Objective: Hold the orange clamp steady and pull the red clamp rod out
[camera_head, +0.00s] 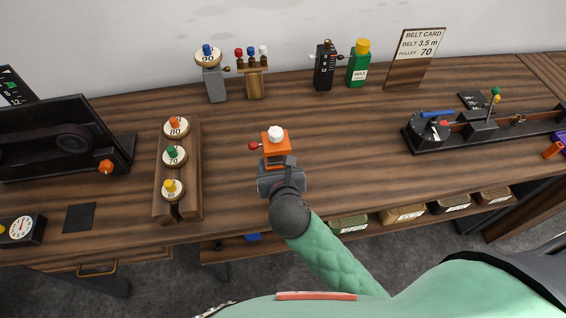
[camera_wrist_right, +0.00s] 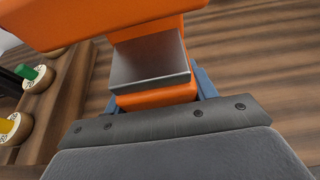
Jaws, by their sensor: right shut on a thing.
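The orange clamp (camera_head: 276,146) stands near the middle of the wooden bench, with a white knob (camera_head: 275,132) on top. The red clamp rod (camera_head: 254,146) sticks out of its left side, its red end showing. My right gripper (camera_head: 279,163) comes from the front and is shut on the orange clamp. In the right wrist view the orange clamp (camera_wrist_right: 157,97) fills the top, with a grey metal block in its opening and parts of blue fingers beside its lower part. The red rod is not visible there. My left gripper is not in view.
A wooden rack (camera_head: 188,195) with several numbered dials stands to the left. A black dynamo (camera_head: 325,66), a green wax bottle (camera_head: 359,64) and a belt card (camera_head: 417,55) stand at the back. A black rail fixture (camera_head: 430,130) lies right. The bench immediately left and right of the clamp is clear.

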